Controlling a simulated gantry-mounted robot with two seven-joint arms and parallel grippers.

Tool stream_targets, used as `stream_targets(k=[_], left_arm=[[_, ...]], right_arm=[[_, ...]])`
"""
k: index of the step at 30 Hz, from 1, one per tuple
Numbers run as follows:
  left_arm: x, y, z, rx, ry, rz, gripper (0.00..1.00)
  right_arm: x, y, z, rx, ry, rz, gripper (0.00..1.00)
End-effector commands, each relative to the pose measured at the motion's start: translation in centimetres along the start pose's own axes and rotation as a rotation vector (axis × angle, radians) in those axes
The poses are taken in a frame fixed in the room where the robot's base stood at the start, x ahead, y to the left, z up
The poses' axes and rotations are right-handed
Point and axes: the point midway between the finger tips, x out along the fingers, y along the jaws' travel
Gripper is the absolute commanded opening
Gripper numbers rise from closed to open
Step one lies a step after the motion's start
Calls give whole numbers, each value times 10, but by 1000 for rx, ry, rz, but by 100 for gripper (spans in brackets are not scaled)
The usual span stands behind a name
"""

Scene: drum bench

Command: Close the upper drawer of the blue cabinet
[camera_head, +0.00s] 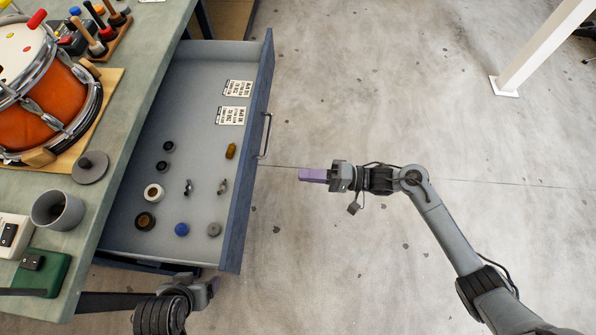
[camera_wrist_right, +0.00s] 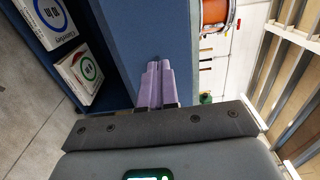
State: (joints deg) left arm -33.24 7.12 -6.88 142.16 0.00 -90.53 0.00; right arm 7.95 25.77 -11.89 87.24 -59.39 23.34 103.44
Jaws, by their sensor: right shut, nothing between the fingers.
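The upper drawer (camera_head: 252,160) of the blue cabinet is pulled far out from under the green bench top. Its front panel faces right and carries a metal bar handle (camera_head: 265,136). My right gripper (camera_head: 312,175) has its purple fingers together and empty. It points left at the drawer front, a gap away and slightly nearer than the handle. In the right wrist view, its fingers (camera_wrist_right: 155,84) show against a blue panel (camera_wrist_right: 150,35). My left gripper (camera_head: 210,288) is by the drawer's near corner, partly cut off from clear view; its fingers cannot be made out.
An orange drum (camera_head: 40,112), a grey cup (camera_head: 58,210) and tools stand on the bench (camera_head: 130,95). The floor (camera_head: 400,90) right of the drawer is clear up to a white post (camera_head: 540,45).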

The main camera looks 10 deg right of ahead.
Motion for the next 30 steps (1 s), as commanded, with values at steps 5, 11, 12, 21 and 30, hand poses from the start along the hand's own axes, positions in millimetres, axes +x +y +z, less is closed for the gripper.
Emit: stream_targets(k=[5,11,12,21,30], left_arm=[[14,1,5,0,-1,0,82],[30,2,10,-3,-2,2,82],[33,2,10,-4,-2,3,82],[51,4,16,-7,-1,6,82],[56,4,18,-7,-1,5,82]], right_arm=[[29,3,0,-2,0,-4,0],[67,4,0,-1,0,-4,0],[74,4,0,-1,0,-3,0],[114,3,0,-1,1,-1,0],[126,1,0,-1,2,0,0]])
